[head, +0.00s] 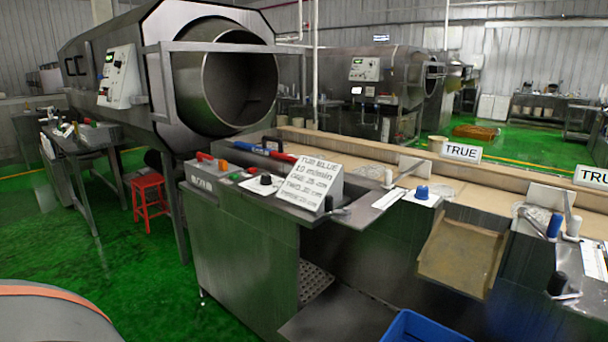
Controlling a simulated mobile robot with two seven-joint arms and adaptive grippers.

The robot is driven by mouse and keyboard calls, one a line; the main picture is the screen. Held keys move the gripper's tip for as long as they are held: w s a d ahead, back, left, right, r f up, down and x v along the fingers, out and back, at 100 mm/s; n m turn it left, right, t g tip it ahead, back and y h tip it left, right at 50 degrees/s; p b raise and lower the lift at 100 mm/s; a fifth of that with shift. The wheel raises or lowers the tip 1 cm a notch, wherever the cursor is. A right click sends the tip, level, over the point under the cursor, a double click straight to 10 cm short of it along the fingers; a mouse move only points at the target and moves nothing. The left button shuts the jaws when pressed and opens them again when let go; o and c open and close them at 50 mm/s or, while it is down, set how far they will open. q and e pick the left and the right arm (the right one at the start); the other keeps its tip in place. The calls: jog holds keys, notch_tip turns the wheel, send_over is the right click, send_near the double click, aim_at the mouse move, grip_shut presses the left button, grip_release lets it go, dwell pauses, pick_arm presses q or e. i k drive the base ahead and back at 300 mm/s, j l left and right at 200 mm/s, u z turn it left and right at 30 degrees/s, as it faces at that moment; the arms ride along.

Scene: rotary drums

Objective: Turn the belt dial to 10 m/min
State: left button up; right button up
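A black dial knob (265,180) sits on a white scale plate on top of the steel console (235,240), left of centre. It is probably the belt dial; its pointer and scale marks are too small to read. A tilted white card (311,184) stands just right of it, with a line that seems to read "10 m/min". A blue knob (422,191) sits on another white plate farther right; its labels are unreadable. Neither of my grippers shows in the head view, and nothing is seen touching the knobs.
A brown belt trough (370,165) runs right behind the console. A tan chute (462,255) and blue tub (425,327) are in front. A red stool (150,194) stands on open green floor, left.

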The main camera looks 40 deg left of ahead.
aim_at(265, 180)
jog(key=j+z, duration=0.3)
jog(key=j, duration=0.15)
jog(key=j+z, duration=0.3)
jog(key=j, duration=0.2)
jog(key=j+z, duration=0.2)
jog(key=j, duration=0.25)
jog(key=k+j+z, duration=0.15)
jog(key=j, duration=0.75)
jog(key=k+j+z, duration=0.1)
jog(key=j, duration=0.3)
jog(key=k+j, duration=0.15)
jog(key=j, duration=0.6)
jog(key=k+j+z, duration=0.1)
jog(key=j, duration=0.25)
jog(key=k+j, duration=0.05)
